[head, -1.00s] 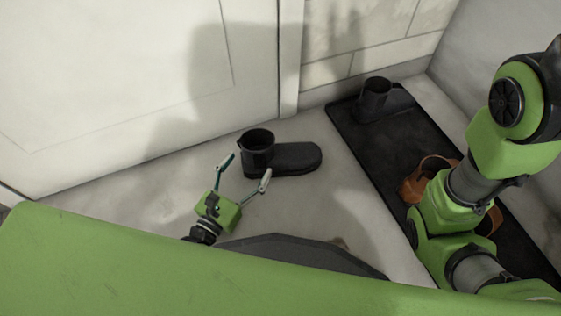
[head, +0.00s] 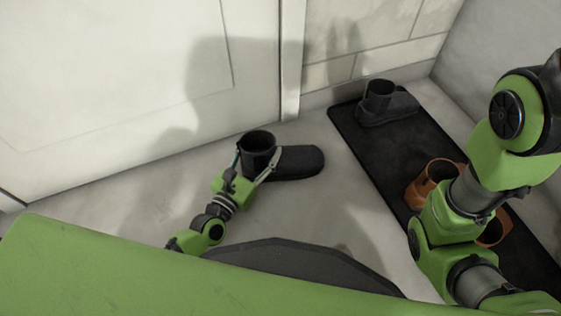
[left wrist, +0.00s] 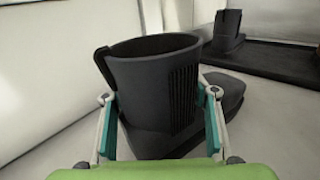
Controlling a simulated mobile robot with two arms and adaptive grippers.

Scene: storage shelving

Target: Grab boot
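A black boot (head: 296,162) stands upright on the floor by the white door, its toe pointing right in the head view. In the left wrist view the boot's shaft (left wrist: 160,85) fills the middle. My left gripper (head: 257,160) has its fingers spread around the shaft, one on each side. The fingers are open in the left wrist view (left wrist: 160,104); whether they touch the boot is unclear. My right arm (head: 460,205) shows at the right of the head view; its gripper is not visible.
A black mat (head: 378,143) lies along the right wall. Another black boot (head: 385,103) stands at its far end, and orange-brown footwear (head: 428,183) is partly hidden behind my right arm. A white door (head: 120,90) stands close behind the nearer boot. The floor left of the boot is clear.

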